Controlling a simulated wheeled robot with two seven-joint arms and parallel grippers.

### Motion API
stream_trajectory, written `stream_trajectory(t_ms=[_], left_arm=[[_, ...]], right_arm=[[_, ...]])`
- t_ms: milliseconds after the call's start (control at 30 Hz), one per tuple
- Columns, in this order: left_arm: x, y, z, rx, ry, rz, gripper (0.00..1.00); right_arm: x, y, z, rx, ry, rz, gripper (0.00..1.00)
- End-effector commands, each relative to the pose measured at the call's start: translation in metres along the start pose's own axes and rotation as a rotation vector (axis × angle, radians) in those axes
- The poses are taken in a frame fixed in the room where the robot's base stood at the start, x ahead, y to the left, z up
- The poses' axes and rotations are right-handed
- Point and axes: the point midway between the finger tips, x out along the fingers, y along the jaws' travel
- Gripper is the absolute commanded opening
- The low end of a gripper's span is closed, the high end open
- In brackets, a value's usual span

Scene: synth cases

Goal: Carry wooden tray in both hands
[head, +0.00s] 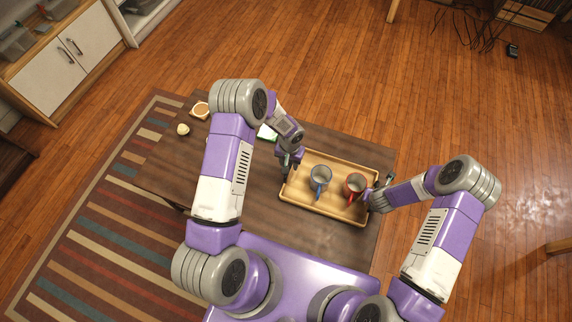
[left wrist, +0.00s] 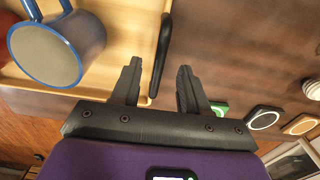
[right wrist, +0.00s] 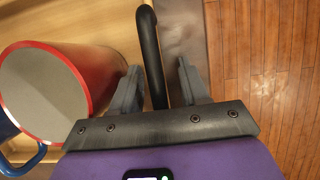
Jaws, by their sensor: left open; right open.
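The wooden tray (head: 337,202) lies on the dark table and holds a grey mug with a blue rim and handle (head: 320,174) and a red mug (head: 354,184). My left gripper (head: 289,162) is at the tray's left end. In the left wrist view its open fingers (left wrist: 160,78) stand on either side of the black tray handle (left wrist: 163,45), without closing on it. My right gripper (head: 377,199) is at the right end. In the right wrist view its open fingers (right wrist: 157,80) stand on either side of the other black handle (right wrist: 150,45).
The dark table (head: 345,142) also bears a small round pale thing (head: 183,129), a tan round-topped item (head: 200,109) and a green-edged item (head: 266,132), left of the tray. A white-doored cabinet (head: 88,42) stands at upper left. Wooden floor beyond the table is mostly open.

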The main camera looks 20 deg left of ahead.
Motion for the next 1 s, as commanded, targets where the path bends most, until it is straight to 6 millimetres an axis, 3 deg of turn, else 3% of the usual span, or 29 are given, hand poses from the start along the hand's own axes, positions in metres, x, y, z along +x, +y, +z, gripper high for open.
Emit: stream_trajectory(t_ms=[200,467,1000], left_arm=[[-0.039,0.000,0.000,0.000,0.002,0.000,0.45],[-0.053,0.000,0.000,0.000,0.000,-0.001,0.45],[-0.053,-0.001,0.000,0.000,-0.001,-0.001,0.45]], right_arm=[[0.000,0.000,0.000,0.000,0.000,0.000,0.45],[-0.007,0.000,0.001,0.000,-0.001,0.000,0.45],[-0.103,0.000,0.001,-0.001,-0.003,0.000,0.45]])
